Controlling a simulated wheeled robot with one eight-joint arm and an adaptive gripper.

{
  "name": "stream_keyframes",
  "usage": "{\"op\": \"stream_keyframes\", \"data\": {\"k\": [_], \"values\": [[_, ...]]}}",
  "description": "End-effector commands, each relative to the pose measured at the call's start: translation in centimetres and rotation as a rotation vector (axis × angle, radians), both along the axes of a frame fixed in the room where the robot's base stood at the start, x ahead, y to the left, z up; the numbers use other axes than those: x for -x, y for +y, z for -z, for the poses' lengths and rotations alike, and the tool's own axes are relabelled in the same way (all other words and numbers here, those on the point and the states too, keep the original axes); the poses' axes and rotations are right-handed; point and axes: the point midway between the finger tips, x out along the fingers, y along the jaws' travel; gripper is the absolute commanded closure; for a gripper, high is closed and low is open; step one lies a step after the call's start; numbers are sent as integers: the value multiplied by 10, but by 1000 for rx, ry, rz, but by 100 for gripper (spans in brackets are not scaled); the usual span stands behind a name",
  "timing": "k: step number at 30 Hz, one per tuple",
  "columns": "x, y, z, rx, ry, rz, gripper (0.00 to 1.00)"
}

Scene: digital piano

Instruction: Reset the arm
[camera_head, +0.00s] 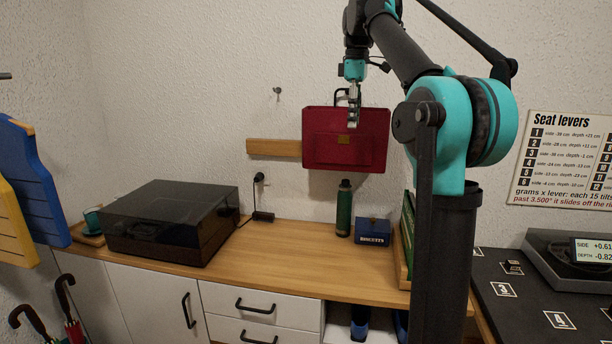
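My arm rises from the right of the picture, bends at the teal elbow and comes down near the middle. My gripper (352,118) points downward in front of the red bag (335,157), over its upper right part. The bag hangs against the wall by the wooden strip. The fingers look close together and are small, so I cannot tell whether they are open or shut. I see nothing clearly held, and I cannot tell whether the gripper touches the bag or its handle.
A wooden counter (290,250) holds a dark-lidded turntable (172,220), a green bottle (344,210) and a blue box (373,232). A hook (277,92) is on the wall. A numbered dark board (530,312) with a display device lies at the right. The counter front is clear.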

Motion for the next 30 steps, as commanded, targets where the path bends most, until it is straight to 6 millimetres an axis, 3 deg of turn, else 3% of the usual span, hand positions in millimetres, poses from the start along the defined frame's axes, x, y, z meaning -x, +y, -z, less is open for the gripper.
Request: {"op": "stream_keyframes", "data": {"k": [8, 11, 16, 23, 30], "values": [[0, -8, 55, -14, -40, 158, 71], [5, -13, 89, -26, -62, 247, 71], [28, -23, 168, -56, -112, 446, 71], [87, -38, 282, -111, -175, 721, 71], [180, -50, 397, -186, -234, 999, 71]]}}
